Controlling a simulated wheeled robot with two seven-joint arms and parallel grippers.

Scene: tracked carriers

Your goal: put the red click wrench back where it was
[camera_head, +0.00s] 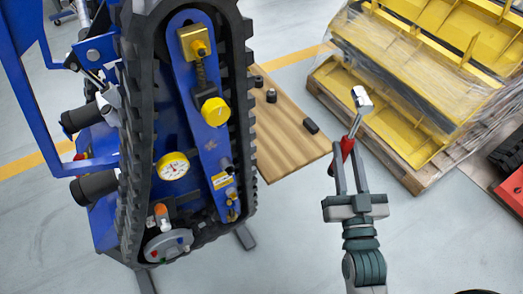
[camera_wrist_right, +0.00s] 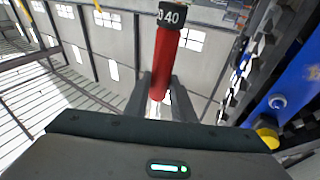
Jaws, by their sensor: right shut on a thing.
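The red click wrench (camera_head: 352,131) is in my right gripper (camera_head: 342,157) in the head view, with its silver head pointing up and its red grip between the fingers. In the right wrist view the wrench's red handle (camera_wrist_right: 166,62) shows between the two fingers (camera_wrist_right: 160,88), with a dark collar marked 40 at its top. My right gripper is shut on the handle and holds it up, to the right of a wooden board (camera_head: 284,138). The board carries several small black pieces. My left gripper is not in view.
A blue tracked carrier (camera_head: 205,110) with black tracks, yellow knobs and a gauge (camera_head: 173,166) stands left of the board. Yellow parts (camera_head: 385,118) on a wooden pallet (camera_head: 418,183) stand at the right. The grey floor (camera_head: 285,230) between is clear.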

